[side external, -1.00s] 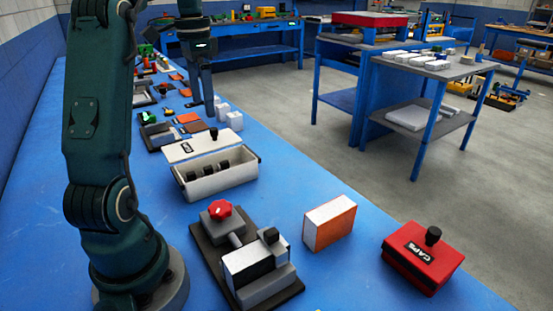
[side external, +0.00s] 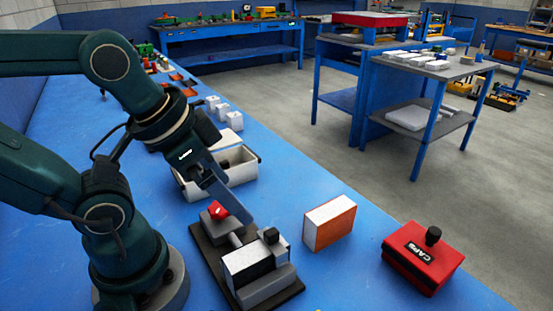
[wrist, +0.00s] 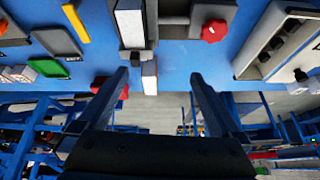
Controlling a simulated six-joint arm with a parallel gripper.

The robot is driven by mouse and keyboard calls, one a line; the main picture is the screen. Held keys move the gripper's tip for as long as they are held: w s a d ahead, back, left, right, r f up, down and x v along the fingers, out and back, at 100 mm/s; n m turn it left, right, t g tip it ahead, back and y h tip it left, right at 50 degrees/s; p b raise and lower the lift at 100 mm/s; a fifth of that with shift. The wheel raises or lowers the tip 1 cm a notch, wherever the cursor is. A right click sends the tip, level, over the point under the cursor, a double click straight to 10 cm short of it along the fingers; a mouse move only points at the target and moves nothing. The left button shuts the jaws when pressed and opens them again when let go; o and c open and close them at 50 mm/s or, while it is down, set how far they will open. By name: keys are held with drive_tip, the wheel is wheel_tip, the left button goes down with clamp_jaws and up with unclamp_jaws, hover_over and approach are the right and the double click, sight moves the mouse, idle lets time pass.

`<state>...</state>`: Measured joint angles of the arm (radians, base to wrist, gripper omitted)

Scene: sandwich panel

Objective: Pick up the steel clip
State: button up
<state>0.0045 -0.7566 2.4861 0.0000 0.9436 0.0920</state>
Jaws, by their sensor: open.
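I cannot make out a steel clip in either view. The clamp fixture (wrist: 130,22) and red knob (wrist: 210,30) lie beyond the fingertips. A white and orange block (wrist: 149,78) shows between the fingers, apart from them as far as I can tell.
An off-white bin (side external: 240,173) stands behind the fixture, partly hidden by my arm. The orange block (side external: 329,222) and red CAPS box (side external: 422,258) stand to the right.

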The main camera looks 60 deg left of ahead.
drive_tip(key=shift+w+n, duration=0.3)
drive_tip(key=shift+n, duration=0.3)
drive_tip(key=c, duration=0.7)
